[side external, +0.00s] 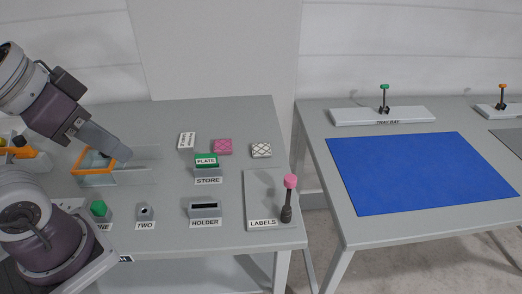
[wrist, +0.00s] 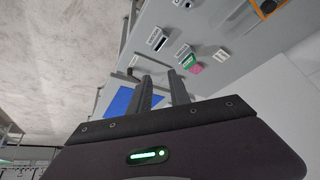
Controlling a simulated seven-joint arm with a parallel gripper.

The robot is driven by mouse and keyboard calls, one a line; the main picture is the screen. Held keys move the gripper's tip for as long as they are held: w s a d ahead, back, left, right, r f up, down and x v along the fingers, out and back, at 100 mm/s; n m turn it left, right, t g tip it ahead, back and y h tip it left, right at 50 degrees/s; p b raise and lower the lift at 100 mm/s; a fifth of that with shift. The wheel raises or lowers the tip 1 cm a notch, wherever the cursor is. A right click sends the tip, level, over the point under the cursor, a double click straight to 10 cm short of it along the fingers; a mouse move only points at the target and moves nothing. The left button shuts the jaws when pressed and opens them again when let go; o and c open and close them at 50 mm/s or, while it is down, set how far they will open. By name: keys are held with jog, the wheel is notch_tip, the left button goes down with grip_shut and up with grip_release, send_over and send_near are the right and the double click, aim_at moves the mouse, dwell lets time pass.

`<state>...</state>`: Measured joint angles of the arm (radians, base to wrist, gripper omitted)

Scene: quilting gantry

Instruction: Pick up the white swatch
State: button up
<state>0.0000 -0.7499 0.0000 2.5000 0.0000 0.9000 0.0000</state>
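The white swatch (side external: 261,150) is a small square with a dark lattice pattern. It lies flat on the left table in the side external view, right of a pink swatch (side external: 223,146). The pink swatch also shows in the wrist view (wrist: 196,69); I cannot make out the white one there, and a finger may cover it. My gripper (wrist: 159,73) is open, its two dark fingers apart with nothing between them. It is away from the swatches. In the side external view my arm is at the left, and I cannot make out the fingertips.
A green PLATE block (side external: 206,160) stands in front of the swatches. A white card (side external: 187,140) lies left of them. A slotted holder (side external: 204,208), a pink-topped stamp (side external: 289,192) and an orange-rimmed clear bin (side external: 95,174) share the table.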

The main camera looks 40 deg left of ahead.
jog(key=o, duration=1.1)
jog(key=m+g+h, duration=0.2)
jog(key=m+h, duration=0.1)
jog(key=m, duration=0.6)
send_over(263, 148)
jog(key=s+a, duration=0.2)
jog(key=s, duration=0.1)
notch_tip(263, 148, down, 20)
jog(key=shift+w+f, duration=0.15)
jog(key=shift+f, duration=0.1)
jog(key=x, duration=0.8)
jog(key=shift+a+f, duration=0.25)
jog(key=shift+f, duration=0.1)
